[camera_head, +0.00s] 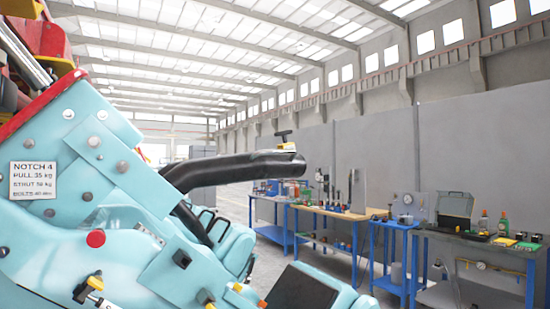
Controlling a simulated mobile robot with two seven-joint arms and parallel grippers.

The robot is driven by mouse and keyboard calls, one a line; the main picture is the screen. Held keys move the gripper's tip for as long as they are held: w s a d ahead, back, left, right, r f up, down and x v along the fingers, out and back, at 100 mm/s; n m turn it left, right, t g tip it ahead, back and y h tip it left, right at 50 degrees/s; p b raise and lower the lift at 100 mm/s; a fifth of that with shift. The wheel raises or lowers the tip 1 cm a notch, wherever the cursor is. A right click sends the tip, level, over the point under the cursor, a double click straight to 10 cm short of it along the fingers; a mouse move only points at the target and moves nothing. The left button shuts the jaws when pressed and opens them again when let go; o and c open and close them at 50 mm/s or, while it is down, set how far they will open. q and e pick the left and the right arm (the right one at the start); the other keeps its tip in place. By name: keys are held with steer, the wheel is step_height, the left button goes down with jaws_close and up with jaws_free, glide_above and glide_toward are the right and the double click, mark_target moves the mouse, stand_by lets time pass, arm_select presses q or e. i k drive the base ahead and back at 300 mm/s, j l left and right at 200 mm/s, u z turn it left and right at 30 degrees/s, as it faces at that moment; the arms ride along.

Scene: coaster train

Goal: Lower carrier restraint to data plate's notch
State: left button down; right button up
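The light-blue coaster carrier (115,215) fills the left of the head view. Its white data plate (34,180) reads NOTCH 4, PULL 35 kg and STRUT 58 kg, with a bolts line in smaller print. The carrier restraint (235,170) is a thick black bar. It reaches out to the right from the carrier and stands raised, roughly level, clear above the seats. The notch mechanism is not plainly visible. Neither of my grippers can be made out.
A red round knob (96,238) sits on the carrier's side. Light-blue seats (232,250) and a dark pad (303,288) lie below the bar. Workbenches with tools (335,212) and a grey bench (480,240) line the right wall. The floor between is open.

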mark_target(186, 176)
steer(key=i+j+z, duration=0.2)
steer(key=i+j, duration=0.6)
